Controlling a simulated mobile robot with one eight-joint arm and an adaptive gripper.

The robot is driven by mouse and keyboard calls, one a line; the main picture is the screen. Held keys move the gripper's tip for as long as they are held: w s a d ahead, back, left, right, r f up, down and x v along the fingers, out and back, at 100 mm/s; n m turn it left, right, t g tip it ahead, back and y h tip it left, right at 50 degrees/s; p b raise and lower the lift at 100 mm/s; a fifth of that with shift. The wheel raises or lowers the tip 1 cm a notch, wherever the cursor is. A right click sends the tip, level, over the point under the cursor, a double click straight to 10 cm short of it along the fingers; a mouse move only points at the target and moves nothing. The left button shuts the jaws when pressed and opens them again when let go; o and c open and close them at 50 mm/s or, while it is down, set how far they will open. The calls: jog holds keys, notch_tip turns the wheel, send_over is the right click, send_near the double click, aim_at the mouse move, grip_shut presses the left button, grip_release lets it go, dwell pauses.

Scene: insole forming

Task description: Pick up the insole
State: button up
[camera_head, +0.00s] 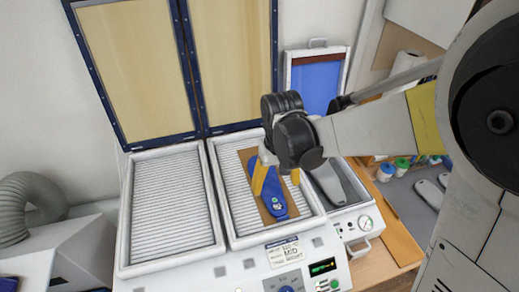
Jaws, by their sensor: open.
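A blue insole (270,196) lies on a brown board (278,215) in the right ribbed tray (237,207) of the white machine. My gripper (277,180) is over the insole's upper part, with yellow fingers on either side of it. The jaws are open. The gripper's dark body hides the insole's far end, and I cannot tell whether the fingers touch it.
The left ribbed tray (172,205) is empty. Raised lids (135,65) stand behind the trays. A grey insole-shaped form (327,184) sits right of the right tray, near a gauge (365,222). A grey hose (35,195) is at far left.

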jog(key=b, duration=0.4)
send_over(277, 205)
notch_tip(277, 205, down, 6)
jog(key=shift+s+a+r, duration=0.1)
jog(key=shift+a+r, duration=0.05)
jog(key=shift+r, duration=0.1)
notch_tip(277, 205, down, 5)
jog(key=shift+f+b, duration=0.15)
jog(key=shift+b, duration=1.05)
jog(key=c, duration=1.1)
